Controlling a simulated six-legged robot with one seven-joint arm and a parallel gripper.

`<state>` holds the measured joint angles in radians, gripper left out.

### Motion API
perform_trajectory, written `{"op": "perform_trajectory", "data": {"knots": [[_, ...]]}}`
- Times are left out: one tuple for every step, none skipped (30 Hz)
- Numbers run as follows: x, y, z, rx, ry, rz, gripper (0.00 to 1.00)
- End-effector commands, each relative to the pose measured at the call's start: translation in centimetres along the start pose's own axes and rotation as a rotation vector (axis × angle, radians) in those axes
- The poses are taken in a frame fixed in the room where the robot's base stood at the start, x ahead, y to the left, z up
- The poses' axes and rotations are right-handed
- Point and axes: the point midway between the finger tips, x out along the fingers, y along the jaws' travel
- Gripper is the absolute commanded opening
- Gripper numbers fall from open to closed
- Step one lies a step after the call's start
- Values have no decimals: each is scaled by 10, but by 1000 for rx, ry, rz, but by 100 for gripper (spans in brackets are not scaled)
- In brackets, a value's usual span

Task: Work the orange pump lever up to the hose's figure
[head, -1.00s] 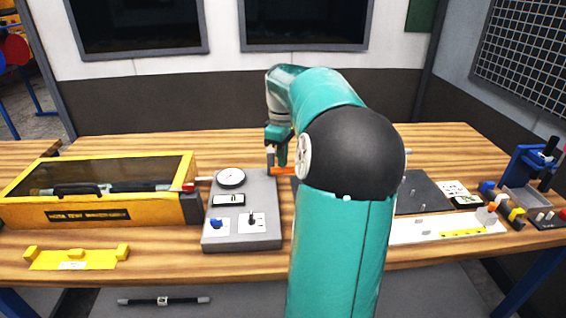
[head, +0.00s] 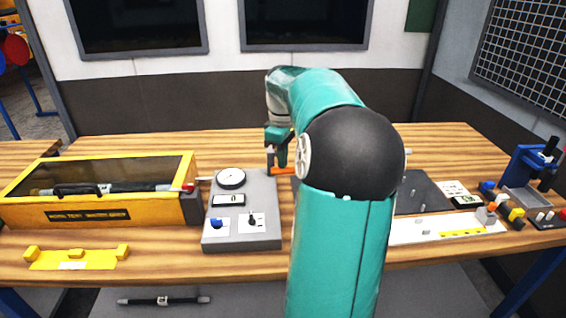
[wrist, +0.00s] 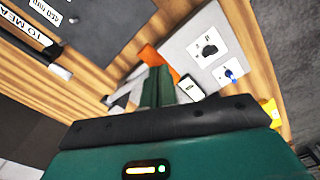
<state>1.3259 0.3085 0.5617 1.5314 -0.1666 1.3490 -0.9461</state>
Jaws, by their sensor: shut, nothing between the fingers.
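The orange pump lever (head: 284,171) sticks out at the back right of the grey pump console (head: 262,238), partly hidden by my arm. My gripper (head: 277,168) is shut and empty, its fingers pointing down at the lever; I cannot tell whether they touch it. In the wrist view the orange lever (wrist: 150,56) shows just beyond the shut fingers (wrist: 158,85). The round gauge (head: 231,178) sits on the console's back left, its needle too small to read. The hose (head: 110,188) lies inside the yellow test enclosure (head: 150,211), under its dark window.
The console also carries a small display (head: 228,200), a blue knob (head: 216,223) and a black switch (head: 252,220). A yellow bracket (head: 76,258) lies at the front left. A white board (head: 445,229) and a blue stand (head: 527,165) are on the right. The bench behind my gripper is clear.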

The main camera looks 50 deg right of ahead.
Motion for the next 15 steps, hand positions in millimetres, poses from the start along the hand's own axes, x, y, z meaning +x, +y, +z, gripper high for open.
{"op": "perform_trajectory", "data": {"knots": [[2, 0, 0, 0, 0, -1, 0], [4, 0, 0, 0, 0, -1, 0], [5, 0, 0, 0, 0, -1, 0], [6, 0, 0, 0, 0, -1, 0], [8, 0, 0, 0, -1, -1, 0], [10, 0, 0, 0, -1, -1, 0], [11, 0, 0, 0, -1, -1, 0], [12, 0, 0, 0, -1, -2, 0], [14, 0, 0, 0, -1, -1, 0], [15, 0, 0, 0, 0, -1, 0], [16, 0, 0, 0, 0, -1, 0], [18, 0, 0, -1, 0, -1, 0], [19, 0, 0, -1, -1, -1, 0], [20, 0, 0, -1, -1, -2, 0], [22, 0, 0, -1, -1, -2, 0]]}}
